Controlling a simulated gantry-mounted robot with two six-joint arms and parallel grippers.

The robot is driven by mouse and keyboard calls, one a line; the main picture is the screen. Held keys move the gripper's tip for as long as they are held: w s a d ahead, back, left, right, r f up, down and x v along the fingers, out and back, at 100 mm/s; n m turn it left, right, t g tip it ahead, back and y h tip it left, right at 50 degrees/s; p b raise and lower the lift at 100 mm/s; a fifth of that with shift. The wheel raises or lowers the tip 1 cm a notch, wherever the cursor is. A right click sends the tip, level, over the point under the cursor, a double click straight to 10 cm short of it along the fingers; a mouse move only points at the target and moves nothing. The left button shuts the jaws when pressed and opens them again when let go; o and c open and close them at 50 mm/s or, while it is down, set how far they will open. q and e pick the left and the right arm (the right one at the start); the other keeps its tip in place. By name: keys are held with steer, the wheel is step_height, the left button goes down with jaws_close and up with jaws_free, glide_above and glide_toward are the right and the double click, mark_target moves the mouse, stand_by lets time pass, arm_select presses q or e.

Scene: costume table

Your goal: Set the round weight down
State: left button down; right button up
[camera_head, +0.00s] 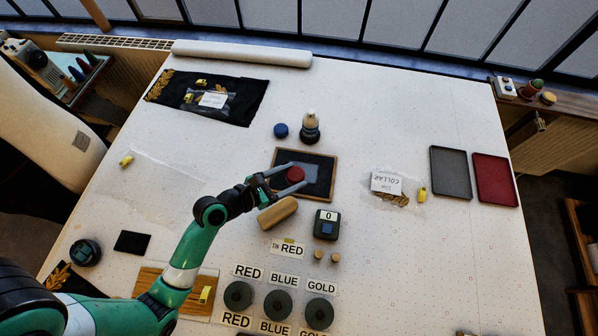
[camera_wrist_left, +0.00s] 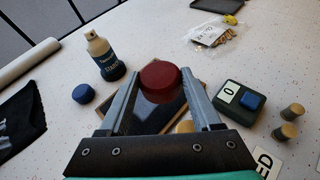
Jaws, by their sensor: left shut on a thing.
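The round weight, a dark red disc (camera_head: 295,174), is between the fingertips of my left gripper (camera_head: 286,179). In the left wrist view the red disc (camera_wrist_left: 160,74) sits between the two grey fingers, and the left gripper (camera_wrist_left: 160,84) is shut on it. A dark pad in a wooden frame (camera_head: 331,178) lies under the gripper; the frame's far part is in sight, while fingers and disc hide some of it. I cannot tell whether the disc touches the pad. My right gripper is not in view.
A blue disc (camera_head: 281,130) and a spray bottle (camera_head: 310,128) stand behind the pad. A tan rounded block (camera_head: 277,213) and a counter box reading 0 (camera_head: 327,225) stand in front. Grey and red trays (camera_head: 450,173) lie far right. Free table lies right of the pad.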

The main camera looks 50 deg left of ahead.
arm_select(q)
steer(key=w+a+f+b, duration=0.1)
steer(key=f, duration=0.1)
steer(key=w+a+f+b, duration=0.1)
steer(key=w+f, duration=0.1)
steer(key=w+a+f+b, duration=0.1)
steer(key=w+f, duration=0.1)
steer(key=shift+w+a+f+b, duration=0.1)
steer(key=shift+w+a+b, duration=0.1)
steer(key=shift+w+b, duration=0.1)
steer(key=shift+w+f, duration=0.1)
steer(key=f, duration=0.1)
steer(key=f+b, duration=0.2)
steer(key=shift+w+a+f, duration=0.2)
steer(key=shift+w+f, duration=0.05)
steer(key=shift+f, duration=0.2)
steer(key=shift+r, duration=0.15)
steer(key=c, duration=0.5)
jaws_free()
steer(key=shift+f, duration=0.2)
steer(key=o, duration=0.4)
